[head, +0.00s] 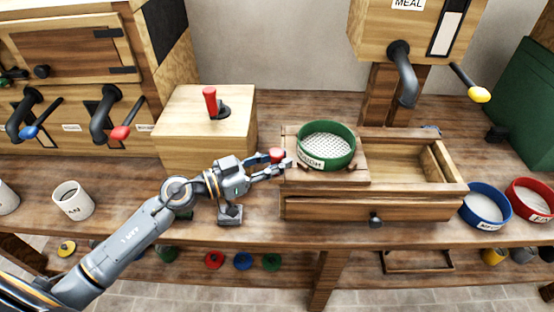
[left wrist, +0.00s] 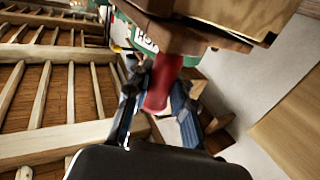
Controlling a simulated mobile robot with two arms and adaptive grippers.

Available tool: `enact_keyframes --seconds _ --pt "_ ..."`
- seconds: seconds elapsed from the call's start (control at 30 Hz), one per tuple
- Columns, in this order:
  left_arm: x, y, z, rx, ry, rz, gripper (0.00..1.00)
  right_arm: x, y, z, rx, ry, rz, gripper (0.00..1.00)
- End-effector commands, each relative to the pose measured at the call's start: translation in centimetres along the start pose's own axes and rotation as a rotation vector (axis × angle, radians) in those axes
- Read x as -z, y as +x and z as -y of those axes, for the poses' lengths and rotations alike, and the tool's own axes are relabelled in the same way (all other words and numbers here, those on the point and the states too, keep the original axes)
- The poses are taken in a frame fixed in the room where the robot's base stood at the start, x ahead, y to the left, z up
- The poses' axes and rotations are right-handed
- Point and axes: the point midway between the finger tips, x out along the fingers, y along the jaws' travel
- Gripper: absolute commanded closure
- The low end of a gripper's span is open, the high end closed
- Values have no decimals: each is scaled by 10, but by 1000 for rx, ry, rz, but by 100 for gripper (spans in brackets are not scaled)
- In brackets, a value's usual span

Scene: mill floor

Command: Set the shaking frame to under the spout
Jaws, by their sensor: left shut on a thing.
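The shaking frame (head: 345,176) is a wooden carriage on the left part of a long open-topped wooden box (head: 340,207). A green-rimmed sieve (head: 341,158) with a white mesh and a label sits on it. My left gripper (head: 284,163) is at the frame's left end, shut on its red handle (head: 276,155). The handle also shows between the fingers in the left wrist view (left wrist: 161,82). The dark spout (head: 405,82) hangs from the MEAL bin, above and to the right of the frame, over the box's open right part. My right gripper is not in view.
A blue-rimmed sieve (head: 484,207) and a red-rimmed sieve (head: 530,200) stand right of the box. A yellow-tipped lever (head: 478,94) is beside the spout. A wooden block with a red lever (head: 210,102) stands back left. A white cup (head: 73,200) stands left.

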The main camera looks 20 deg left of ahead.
Motion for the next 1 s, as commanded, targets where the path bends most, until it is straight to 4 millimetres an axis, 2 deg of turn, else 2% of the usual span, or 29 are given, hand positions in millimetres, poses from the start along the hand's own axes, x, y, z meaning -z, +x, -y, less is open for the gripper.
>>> enact_keyframes --seconds 0.17,0.27,0.6,0.8,1.0 --pt "4 10 -6 -2 -3 2 100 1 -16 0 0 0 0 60" --pt "7 22 -12 -2 -4 1 100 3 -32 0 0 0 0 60" --pt "7 84 -46 -8 -7 0 100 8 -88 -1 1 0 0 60" --pt "4 118 -64 -9 -6 0 100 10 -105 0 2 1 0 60" --pt "0 138 -75 -10 -5 1 100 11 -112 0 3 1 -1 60"
